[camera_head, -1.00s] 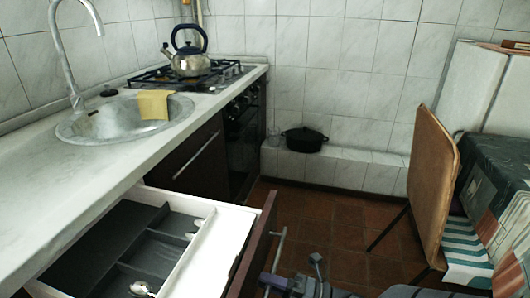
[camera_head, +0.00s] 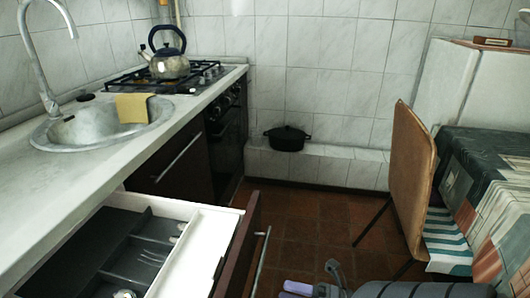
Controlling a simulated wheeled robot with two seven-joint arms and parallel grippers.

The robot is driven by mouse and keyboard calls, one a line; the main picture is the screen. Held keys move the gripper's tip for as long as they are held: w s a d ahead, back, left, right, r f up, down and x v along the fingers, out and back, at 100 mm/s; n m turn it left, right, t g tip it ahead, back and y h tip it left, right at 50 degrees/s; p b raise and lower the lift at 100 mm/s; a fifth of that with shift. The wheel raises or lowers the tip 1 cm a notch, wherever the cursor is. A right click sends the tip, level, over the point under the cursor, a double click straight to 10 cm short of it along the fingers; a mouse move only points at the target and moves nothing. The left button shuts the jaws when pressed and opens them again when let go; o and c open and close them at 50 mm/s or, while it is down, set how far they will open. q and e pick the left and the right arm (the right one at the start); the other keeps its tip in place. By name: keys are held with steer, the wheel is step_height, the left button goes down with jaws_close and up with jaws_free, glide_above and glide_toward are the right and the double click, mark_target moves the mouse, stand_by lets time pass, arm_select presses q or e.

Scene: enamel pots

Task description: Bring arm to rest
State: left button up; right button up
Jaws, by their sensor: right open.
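My right gripper (camera_head: 315,283) shows at the bottom edge, low in front of the open drawer's handle side. Its jaws are open and I see nothing between them. One finger has a pale purple pad; the lower part is cut off by the frame. My right arm (camera_head: 420,290) runs in from the bottom right. My left gripper is not in view.
An open drawer (camera_head: 206,238) with cutlery juts out at lower left, close to my right gripper. A kettle (camera_head: 168,58) stands on the stove. A black pot (camera_head: 287,138) sits on the tiled ledge. A folding chair (camera_head: 413,185) and covered table (camera_head: 490,180) stand right. Brown floor (camera_head: 310,215) lies clear between.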

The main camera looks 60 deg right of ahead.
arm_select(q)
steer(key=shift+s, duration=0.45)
arm_select(e)
steer(key=v, duration=0.2)
steer(key=shift+s+d, duration=0.1)
steer(key=shift+s, duration=0.15)
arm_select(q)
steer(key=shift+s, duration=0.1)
